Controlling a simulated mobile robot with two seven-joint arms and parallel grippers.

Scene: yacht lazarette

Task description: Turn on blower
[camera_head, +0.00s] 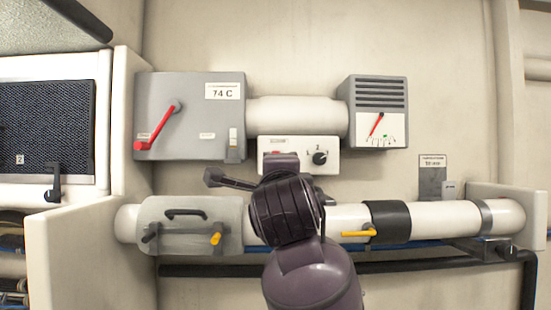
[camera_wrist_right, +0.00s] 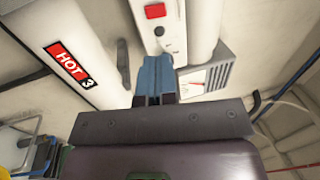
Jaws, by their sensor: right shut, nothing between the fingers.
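The white blower panel (camera_head: 298,148) is on the back wall, below a white duct. It carries a red switch (camera_head: 272,155), partly hidden by my right arm, and a black knob (camera_head: 320,157). In the right wrist view the red switch (camera_wrist_right: 155,12) and black knob (camera_wrist_right: 159,31) show just beyond the fingertips. My right gripper (camera_wrist_right: 156,62) is shut and empty, pointing at the panel. I cannot tell whether it touches the panel. In the head view its fingers are mostly hidden by my wrist. My left gripper is not in view.
A grey box (camera_head: 200,90) with a red lever (camera_head: 158,125) and "74 C" label stands left. A gauge box (camera_head: 377,110) is right. Below runs a white pipe (camera_head: 455,216) with yellow-handled levers. A "HOT 3" label (camera_wrist_right: 72,65) shows in the wrist view.

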